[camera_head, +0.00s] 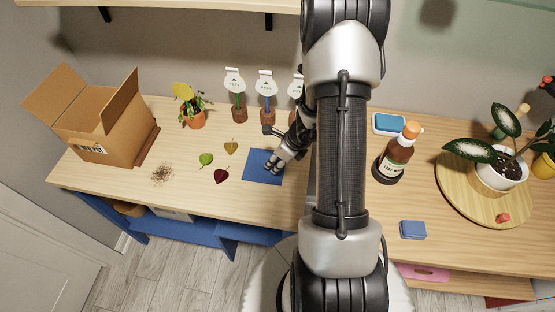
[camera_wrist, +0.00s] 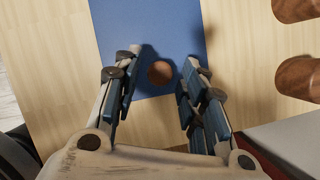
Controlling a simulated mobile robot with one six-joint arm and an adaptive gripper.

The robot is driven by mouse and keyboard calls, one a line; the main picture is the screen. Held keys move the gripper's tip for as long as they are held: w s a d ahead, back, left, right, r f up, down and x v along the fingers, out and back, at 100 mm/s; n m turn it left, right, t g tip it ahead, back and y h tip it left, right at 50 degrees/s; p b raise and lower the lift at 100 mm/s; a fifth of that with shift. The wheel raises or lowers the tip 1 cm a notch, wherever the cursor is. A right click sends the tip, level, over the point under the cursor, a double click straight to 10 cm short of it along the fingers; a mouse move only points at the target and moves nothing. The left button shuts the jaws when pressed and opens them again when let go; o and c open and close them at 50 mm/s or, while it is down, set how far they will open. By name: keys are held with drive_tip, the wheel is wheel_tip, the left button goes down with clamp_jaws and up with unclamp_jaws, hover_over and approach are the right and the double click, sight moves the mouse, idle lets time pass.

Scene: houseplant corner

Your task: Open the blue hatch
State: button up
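The blue hatch (camera_head: 256,165) is a flat blue square lying closed in the wooden table top, left of my arm. It also fills the upper middle of the wrist view (camera_wrist: 160,30). A small round brown spot, a knob or a hole, I cannot tell which, shows on it (camera_wrist: 160,72). My gripper (camera_head: 273,168) is over the hatch's right part. In the wrist view its two fingers (camera_wrist: 160,66) are apart, one on each side of the brown spot, with nothing between them. I cannot tell whether the fingertips touch the hatch.
Plant markers (camera_head: 265,85) on brown round bases stand just behind the hatch. Loose leaves (camera_head: 221,176) and a soil pile (camera_head: 160,174) lie to the left, near an open cardboard box (camera_head: 108,130). A sauce bottle (camera_head: 398,155) and a potted plant (camera_head: 497,172) stand right of my arm.

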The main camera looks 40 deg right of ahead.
clamp_jaws()
idle(0.3)
drive_tip(key=shift+s+d, duration=0.1)
drive_tip(key=s+d, duration=0.6)
drive_tip(key=s, duration=0.1)
drive_tip(key=shift+s+d, duration=0.25)
drive_tip(key=shift+d, duration=0.1)
drive_tip(key=shift+o, duration=1)
unclamp_jaws()
